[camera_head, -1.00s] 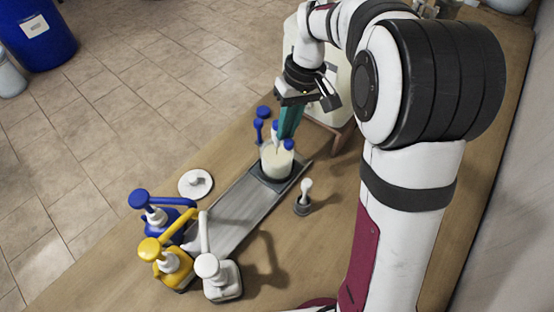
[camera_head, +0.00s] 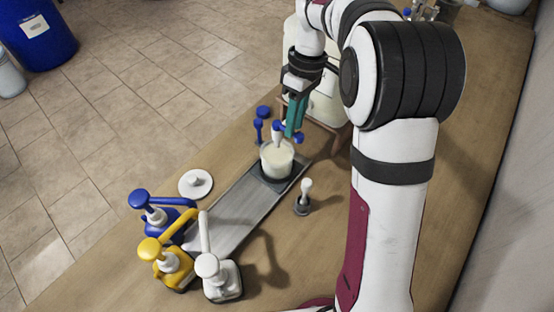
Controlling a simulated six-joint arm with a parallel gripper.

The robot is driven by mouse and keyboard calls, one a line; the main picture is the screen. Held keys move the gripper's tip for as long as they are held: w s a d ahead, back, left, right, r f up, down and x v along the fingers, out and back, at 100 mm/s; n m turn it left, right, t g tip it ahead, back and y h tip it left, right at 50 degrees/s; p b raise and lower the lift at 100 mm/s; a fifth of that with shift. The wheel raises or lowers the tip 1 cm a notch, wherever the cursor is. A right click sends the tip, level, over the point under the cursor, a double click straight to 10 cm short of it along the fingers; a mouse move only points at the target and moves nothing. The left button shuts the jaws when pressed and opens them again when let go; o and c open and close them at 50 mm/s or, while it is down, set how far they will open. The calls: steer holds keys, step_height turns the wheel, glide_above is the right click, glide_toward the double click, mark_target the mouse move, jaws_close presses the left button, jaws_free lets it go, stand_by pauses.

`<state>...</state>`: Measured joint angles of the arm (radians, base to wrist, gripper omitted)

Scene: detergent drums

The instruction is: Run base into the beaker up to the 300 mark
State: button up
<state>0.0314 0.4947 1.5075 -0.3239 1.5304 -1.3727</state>
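The clear beaker (camera_head: 277,159) stands upright on a dark pad at the far end of a grey metal tray. It holds a creamy white liquid; its marks are too small to read. A large whitish drum (camera_head: 326,102) stands behind, partly hidden by my arm. Blue tap parts (camera_head: 278,127) with a pale spout show just above the beaker. My gripper (camera_head: 292,129) points down with teal fingers at these blue parts, above the beaker's rear rim. Whether the fingers touch or grip them cannot be told. I cannot see a stream clearly.
A white round lid (camera_head: 195,184) lies left of the tray. A small white-topped object (camera_head: 303,200) stands right of it. More blue parts (camera_head: 259,126) sit left of the tap.

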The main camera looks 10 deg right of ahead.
steer(key=o, duration=0.4)
steer(key=shift+c, duration=0.2)
steer(key=shift+a, duration=0.1)
steer(key=shift+w, duration=0.1)
steer(key=o, duration=0.4)
steer(key=shift+w+d+r, duration=0.15)
steer(key=shift+r, duration=0.6)
steer(key=shift+w+d+r, duration=0.15)
steer(key=shift+r, duration=0.55)
steer(key=shift+w+d+r, duration=0.15)
steer(key=shift+r, duration=0.6)
